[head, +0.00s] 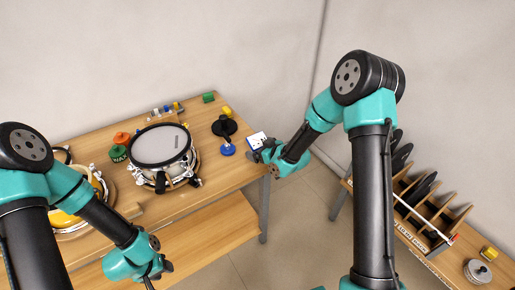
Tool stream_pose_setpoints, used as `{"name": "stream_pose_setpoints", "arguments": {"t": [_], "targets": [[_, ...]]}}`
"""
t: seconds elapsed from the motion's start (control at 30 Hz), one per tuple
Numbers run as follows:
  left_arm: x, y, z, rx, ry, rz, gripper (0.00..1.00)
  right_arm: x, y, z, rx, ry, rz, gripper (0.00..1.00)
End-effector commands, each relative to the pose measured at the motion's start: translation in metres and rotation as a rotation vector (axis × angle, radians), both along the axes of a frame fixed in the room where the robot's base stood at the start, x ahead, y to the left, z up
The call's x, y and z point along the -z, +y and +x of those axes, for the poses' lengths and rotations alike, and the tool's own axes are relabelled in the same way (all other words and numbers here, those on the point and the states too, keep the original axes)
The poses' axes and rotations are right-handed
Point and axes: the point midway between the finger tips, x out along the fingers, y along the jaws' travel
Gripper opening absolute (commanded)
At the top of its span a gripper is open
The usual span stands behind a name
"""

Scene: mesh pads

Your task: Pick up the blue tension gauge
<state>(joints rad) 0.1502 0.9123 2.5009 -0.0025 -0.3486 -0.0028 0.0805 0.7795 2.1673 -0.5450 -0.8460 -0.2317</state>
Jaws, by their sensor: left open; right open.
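A small round blue piece (228,151) with a dark stem above it, which looks like the blue tension gauge, stands near the right end of the wooden table. A blue-and-white item (256,140) is at the table's right edge, beside my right gripper (264,153). My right gripper is open, to the right of the round blue piece and apart from it. I cannot tell whether it touches the blue-and-white item. My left gripper (151,279) is open and empty at the bottom, in front of the table and far from the blue piece.
A drum with a grey mesh head (160,146) stands mid-table. A black disc (224,127) is just behind the blue piece. A slotted wooden rack (424,207) stands on another table at the right.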

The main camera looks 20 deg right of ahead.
Motion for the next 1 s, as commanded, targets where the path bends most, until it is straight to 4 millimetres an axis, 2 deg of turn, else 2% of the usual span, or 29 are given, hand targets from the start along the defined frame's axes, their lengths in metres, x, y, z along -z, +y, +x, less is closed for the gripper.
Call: {"name": "stream_pose_setpoints", "arguments": {"t": [0.27, 0.8, 1.0], "targets": [[0.0000, 0.0000, 0.0000, 0.000, 0.000, 0.000, 0.43, -0.0001, -0.0002, -0.0002, 0.000, 0.000, 0.000, 1.00], [0.0000, 0.0000, 0.0000, 0.000, 0.000, 0.000, 0.43, -0.0002, -0.0002, -0.0003, 0.000, 0.000, 0.000, 0.49], [0.0000, 0.0000, 0.0000, 0.000, 0.000, 0.000, 0.43, -0.0010, -0.0002, 0.0001, 0.000, -0.002, 0.000, 0.48]]}}
